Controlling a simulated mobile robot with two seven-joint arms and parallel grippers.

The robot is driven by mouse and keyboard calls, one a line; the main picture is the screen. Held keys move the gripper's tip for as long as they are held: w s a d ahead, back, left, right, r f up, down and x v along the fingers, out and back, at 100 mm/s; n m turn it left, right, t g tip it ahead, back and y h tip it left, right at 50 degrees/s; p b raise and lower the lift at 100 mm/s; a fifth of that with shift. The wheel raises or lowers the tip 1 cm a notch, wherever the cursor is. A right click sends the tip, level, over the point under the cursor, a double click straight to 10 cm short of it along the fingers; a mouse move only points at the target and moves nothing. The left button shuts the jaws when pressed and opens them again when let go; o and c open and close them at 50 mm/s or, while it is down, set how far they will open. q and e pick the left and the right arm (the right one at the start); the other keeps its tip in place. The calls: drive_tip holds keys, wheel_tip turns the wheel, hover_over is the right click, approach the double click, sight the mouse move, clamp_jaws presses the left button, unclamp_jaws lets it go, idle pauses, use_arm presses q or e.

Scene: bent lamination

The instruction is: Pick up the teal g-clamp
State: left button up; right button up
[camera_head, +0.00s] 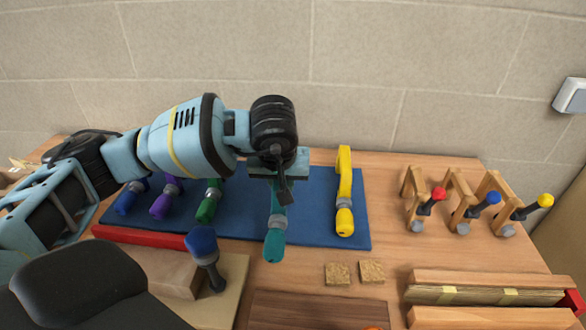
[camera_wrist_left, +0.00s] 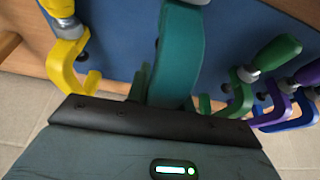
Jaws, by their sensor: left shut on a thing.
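The teal g-clamp (camera_head: 275,238) is at the middle of the blue mat, with its handle toward the front edge. Its upper part is hidden behind my left gripper (camera_head: 283,188) in the head view. In the left wrist view its broad teal frame (camera_wrist_left: 181,50) runs down to the dark gripper body. My left gripper is shut on the teal clamp from above. I cannot tell whether the clamp touches the mat. My right gripper is not in view.
Green (camera_head: 208,203), purple (camera_head: 166,200) and blue (camera_head: 132,197) clamps lie left of the teal one. A yellow clamp (camera_head: 344,190) lies close on its right. Wooden clamps (camera_head: 460,195) are at the right.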

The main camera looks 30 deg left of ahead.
use_arm(q)
drive_tip(key=shift+s+d+r, duration=0.15)
drive_tip(key=shift+s, duration=1.05)
drive_tip(key=shift+s+d+r, duration=0.1)
drive_tip(key=shift+s, duration=1.1)
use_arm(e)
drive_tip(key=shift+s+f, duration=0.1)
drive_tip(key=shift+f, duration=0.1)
